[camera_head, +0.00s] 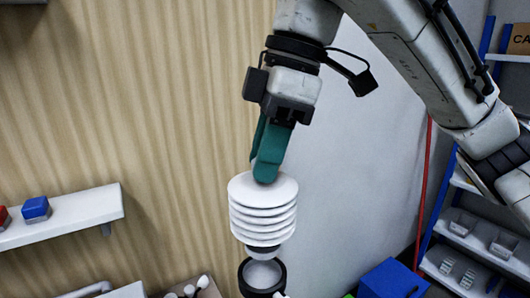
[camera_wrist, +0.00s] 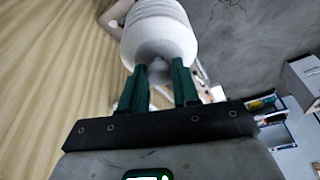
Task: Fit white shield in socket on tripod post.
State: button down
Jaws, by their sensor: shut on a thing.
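The white shield (camera_head: 263,212) is a stack of round white plates with a dark lower end. My gripper (camera_head: 266,178) has green fingers and is shut on the top of the shield, holding it roughly upright. In the wrist view the shield (camera_wrist: 160,38) shows beyond the fingertips of my gripper (camera_wrist: 161,78). The socket (camera_head: 262,275) is a dark ring with a pale inside at the bottom of the head view. The shield's lower end is just above the socket, and a small gap seems to show between them. The tripod post below is out of view.
A white wall shelf (camera_head: 70,217) at left bears a blue block (camera_head: 36,208) and a red block. A blue box (camera_head: 392,280) stands low at right. Blue-framed shelving (camera_head: 470,230) with clear bins is at far right. The space around the shield is clear.

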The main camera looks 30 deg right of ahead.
aim_at(265, 194)
notch_tip(265, 194, down, 3)
jog(key=shift+r+b, duration=0.1)
jog(key=shift+b, duration=1.05)
jog(key=shift+f+b, duration=0.5)
jog(key=shift+f, duration=1.1)
jog(key=shift+a, duration=0.1)
jog(key=shift+p, duration=0.65)
jog(key=shift+f+b, duration=0.3)
jog(key=shift+f, duration=0.3)
jog(key=c, duration=0.8)
grip_release()
jog(key=shift+o, duration=0.5)
